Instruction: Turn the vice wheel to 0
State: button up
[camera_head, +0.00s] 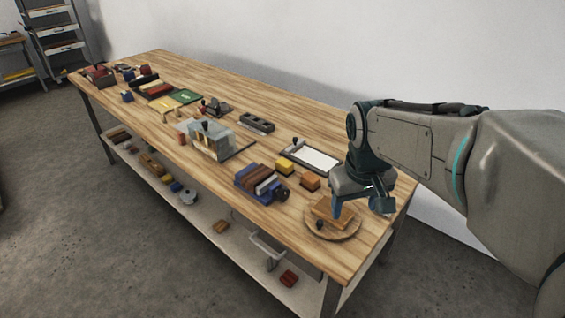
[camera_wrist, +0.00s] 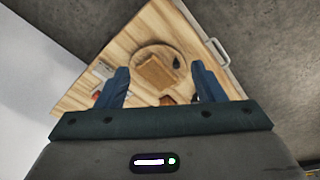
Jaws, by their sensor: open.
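The vice (camera_head: 257,181) is a blue body with brown and pale blocks between its jaws, standing near the front edge of the wooden bench. A small dark round part, apparently its wheel (camera_head: 282,194), sits at its right end. Any numbers on it are too small to read. My gripper (camera_head: 361,209) is open and empty, to the right of the vice and apart from it, above the right end of the bench. Both blue fingers (camera_wrist: 160,68) show in the wrist view, pointing down at the bench end. I cannot make out the vice in the wrist view.
A round wooden board (camera_head: 340,234) bearing an orange-brown block (camera_head: 328,208) lies below my gripper. Yellow (camera_head: 285,164) and orange (camera_head: 310,181) blocks and a white-topped tray (camera_head: 316,157) are beside the vice. A clear box (camera_head: 211,141) stands further left. A wall runs behind the bench.

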jog(key=w+a+n+g+p, duration=0.15)
jog(key=w+a+n, duration=0.4)
jog(key=w, duration=0.75)
jog(key=n+p, duration=0.2)
send_near(283, 189)
jog(key=shift+g, duration=0.35)
jog(key=f, duration=0.3)
jog(key=f+p, duration=0.1)
jog(key=f, duration=0.3)
jog(key=f+p, duration=0.1)
jog(key=f, duration=0.2)
jog(key=shift+w+d+f, duration=0.15)
jog(key=shift+w+d, duration=0.05)
jog(key=shift+w, duration=0.1)
jog(key=shift+c, duration=0.3)
jog(key=c, duration=0.9)
